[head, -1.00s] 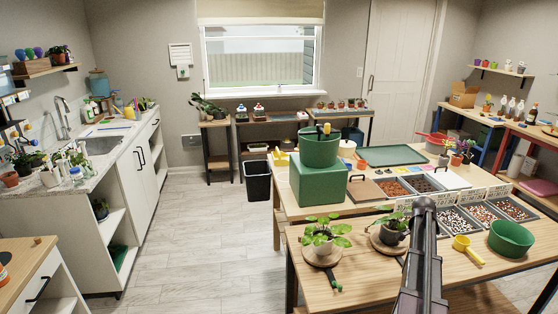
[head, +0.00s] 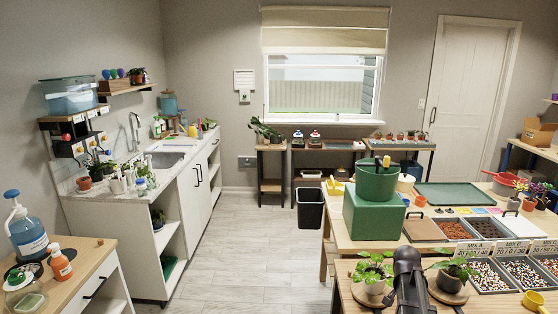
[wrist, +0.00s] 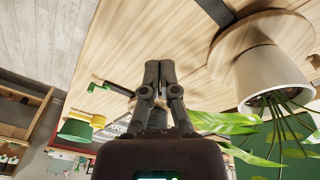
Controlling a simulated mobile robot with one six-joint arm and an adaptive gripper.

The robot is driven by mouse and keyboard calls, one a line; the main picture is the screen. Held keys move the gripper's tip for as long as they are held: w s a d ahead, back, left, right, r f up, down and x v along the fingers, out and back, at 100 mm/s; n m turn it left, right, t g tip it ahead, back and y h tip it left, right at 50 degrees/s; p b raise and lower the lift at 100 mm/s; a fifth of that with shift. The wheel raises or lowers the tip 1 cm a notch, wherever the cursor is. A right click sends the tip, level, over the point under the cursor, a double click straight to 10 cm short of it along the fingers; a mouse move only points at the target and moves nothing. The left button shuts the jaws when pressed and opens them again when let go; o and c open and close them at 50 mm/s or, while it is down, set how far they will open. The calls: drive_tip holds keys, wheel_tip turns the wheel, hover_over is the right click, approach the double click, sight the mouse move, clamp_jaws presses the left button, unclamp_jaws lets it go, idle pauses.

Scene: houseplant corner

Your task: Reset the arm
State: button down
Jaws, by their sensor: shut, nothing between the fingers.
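My gripper (wrist: 158,75) shows in the wrist view with its two dark fingers together and nothing between them. Bare wooden tabletop (wrist: 135,35) lies beyond the fingertips. In the head view my arm (head: 408,275) stands at the lower right, in front of the near table, between two potted plants. The fingertips cannot be made out there.
A leafy plant (head: 373,272) stands left of my arm, another (head: 456,272) right of it. A pale pot (wrist: 272,75) is close on the right of the wrist view. A green pot (head: 377,183) stands on a green box (head: 375,219). The floor (head: 255,255) left of the tables is clear.

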drive_tip(key=s+a+n, duration=0.3)
drive_tip(key=a, duration=0.5)
drive_tip(key=s+a+n+y, duration=0.1)
drive_tip(key=s+a+n, duration=0.2)
drive_tip(key=a, duration=0.6)
drive_tip(key=s+a+n+y, duration=0.1)
drive_tip(key=s+a+n, duration=0.2)
drive_tip(key=a, duration=0.6)
drive_tip(key=shift+n, duration=0.9)
drive_tip(key=shift+d, duration=0.1)
